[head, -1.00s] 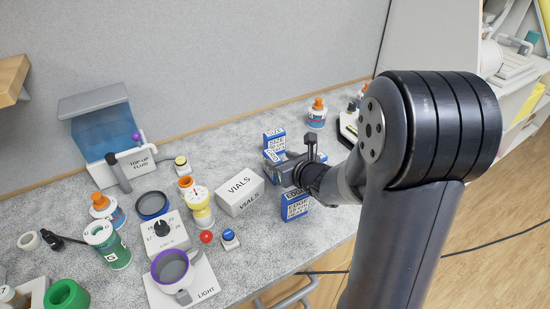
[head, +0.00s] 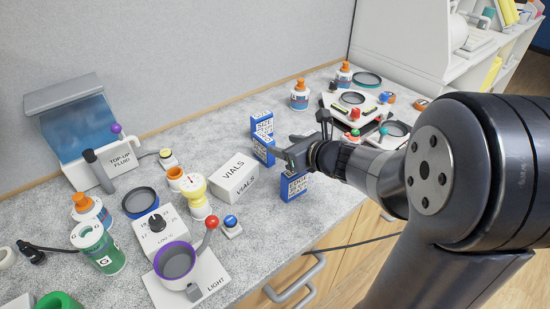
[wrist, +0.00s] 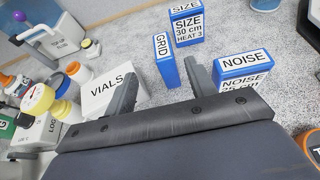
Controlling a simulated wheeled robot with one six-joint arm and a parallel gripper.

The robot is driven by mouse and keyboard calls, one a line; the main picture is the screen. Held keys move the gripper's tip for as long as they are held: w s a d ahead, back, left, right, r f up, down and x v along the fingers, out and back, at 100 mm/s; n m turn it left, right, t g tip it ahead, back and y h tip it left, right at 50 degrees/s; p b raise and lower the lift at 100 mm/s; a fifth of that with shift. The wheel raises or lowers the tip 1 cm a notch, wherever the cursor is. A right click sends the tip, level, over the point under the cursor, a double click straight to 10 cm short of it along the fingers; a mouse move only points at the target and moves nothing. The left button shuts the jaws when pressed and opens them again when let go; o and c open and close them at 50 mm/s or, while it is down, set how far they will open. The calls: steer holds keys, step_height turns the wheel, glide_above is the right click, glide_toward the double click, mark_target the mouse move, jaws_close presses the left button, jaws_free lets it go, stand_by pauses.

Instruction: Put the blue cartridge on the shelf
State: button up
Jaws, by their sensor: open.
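Several blue cartridges with white labels stand on the grey speckled bench. The SIZE cartridge (head: 262,124) is at the back; it also shows at the top of the wrist view (wrist: 188,27). The GRID cartridge (head: 263,150) is in front of it, partly hidden by my gripper in the head view. A third cartridge (head: 293,186) stands nearest the front edge; the wrist view reads NOISE (wrist: 242,66). My gripper (wrist: 160,74) is open and empty, its fingers pointing towards the GRID cartridge (wrist: 165,60), which appears between the fingertips. Contact cannot be told.
A white VIALS box (head: 234,177) stands close to the left of my gripper. Further left are a dial unit (head: 155,228), bottles and the top-up fluid tank (head: 85,130). Instruments (head: 355,108) stand at the back right. A white shelving unit (head: 465,60) is beyond the bench.

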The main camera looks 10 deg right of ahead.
mark_target(265, 138)
steer(key=x, duration=0.4)
steer(key=shift+w+f, duration=0.15)
steer(key=shift+w, duration=0.05)
steer(key=shift+x, duration=3.25)
steer(key=shift+c, duration=0.5)
steer(key=shift+d, duration=0.1)
steer(key=c, duration=1)
